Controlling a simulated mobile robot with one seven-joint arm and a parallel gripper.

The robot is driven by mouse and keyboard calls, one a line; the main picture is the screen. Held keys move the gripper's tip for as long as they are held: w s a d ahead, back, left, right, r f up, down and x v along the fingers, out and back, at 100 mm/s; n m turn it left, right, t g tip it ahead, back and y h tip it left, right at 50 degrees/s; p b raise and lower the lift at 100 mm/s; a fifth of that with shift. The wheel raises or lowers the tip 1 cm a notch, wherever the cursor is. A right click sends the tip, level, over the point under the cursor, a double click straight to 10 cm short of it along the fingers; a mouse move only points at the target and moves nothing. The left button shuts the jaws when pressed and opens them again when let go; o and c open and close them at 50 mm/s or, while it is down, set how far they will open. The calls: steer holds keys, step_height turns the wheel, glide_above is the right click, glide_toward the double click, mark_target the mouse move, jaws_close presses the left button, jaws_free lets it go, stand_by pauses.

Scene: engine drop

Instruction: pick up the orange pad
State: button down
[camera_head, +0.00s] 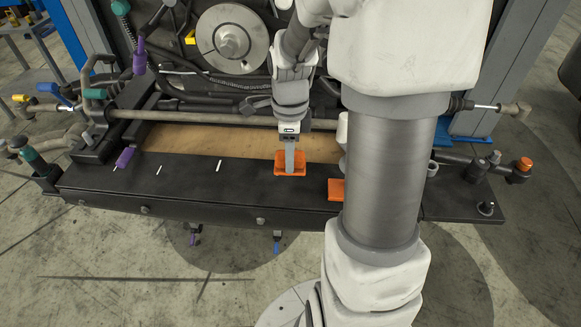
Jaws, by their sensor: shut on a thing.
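An orange pad (280,168) sits at the front edge of the wooden board, over the black bench top (240,192). My gripper (290,168) points down onto this pad and is shut on it. I cannot tell whether the pad touches the surface or is slightly raised. A second orange pad (336,189) lies to the right on the black surface, partly hidden behind my arm's column.
A large engine with a round metal disc (230,39) stands behind the bench. A horizontal bar (190,116) runs across behind the board (200,141). A purple part (125,158) and orange-capped fitting (525,164) stand at the sides.

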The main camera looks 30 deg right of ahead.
steer(key=w+d+r, duration=0.3)
steer(key=w+r, duration=0.3)
steer(key=w, duration=0.4)
steer(key=shift+w+d+r, duration=0.15)
steer(key=shift+w+d, duration=0.1)
steer(key=shift+d, duration=0.15)
